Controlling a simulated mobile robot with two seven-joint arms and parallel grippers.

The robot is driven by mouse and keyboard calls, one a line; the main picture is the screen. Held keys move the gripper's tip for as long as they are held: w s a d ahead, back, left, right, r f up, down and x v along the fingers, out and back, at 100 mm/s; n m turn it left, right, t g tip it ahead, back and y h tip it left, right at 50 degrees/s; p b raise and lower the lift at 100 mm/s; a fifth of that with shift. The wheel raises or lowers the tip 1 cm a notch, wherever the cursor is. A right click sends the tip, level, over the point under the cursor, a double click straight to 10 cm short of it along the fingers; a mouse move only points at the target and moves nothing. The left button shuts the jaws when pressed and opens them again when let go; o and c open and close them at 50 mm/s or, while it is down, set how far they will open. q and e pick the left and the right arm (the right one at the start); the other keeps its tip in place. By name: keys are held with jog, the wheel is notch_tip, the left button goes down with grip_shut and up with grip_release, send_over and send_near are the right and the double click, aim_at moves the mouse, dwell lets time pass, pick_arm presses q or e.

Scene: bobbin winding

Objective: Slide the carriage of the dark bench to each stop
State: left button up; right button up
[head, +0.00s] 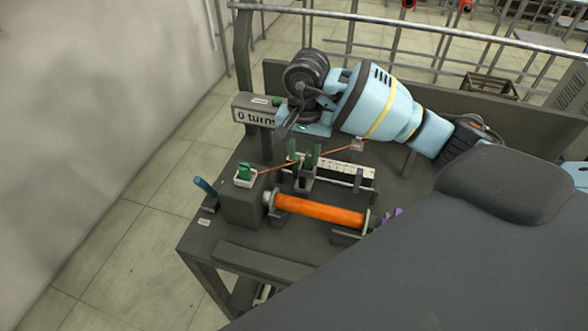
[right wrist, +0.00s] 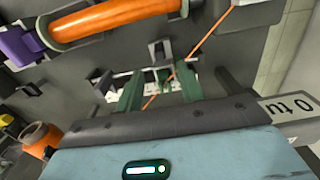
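The dark bench (head: 225,228) carries a white marked scale (head: 345,172) on a dark rail. The carriage (head: 304,184), a small dark block with a green upright, sits at the scale's left end. My right gripper (head: 304,152) reaches down over the carriage, its green fingers apart. A grey upright (head: 358,180), possibly a stop, stands by the scale's right part. My left gripper is not in view.
An orange spool (head: 318,211) lies in front of the scale. A sign reading "0 turns" (head: 255,112) stands behind. A blue handle (head: 204,186) sticks out left.

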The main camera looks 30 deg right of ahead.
aim_at(303, 174)
jog(key=shift+f, duration=3.9)
grip_shut()
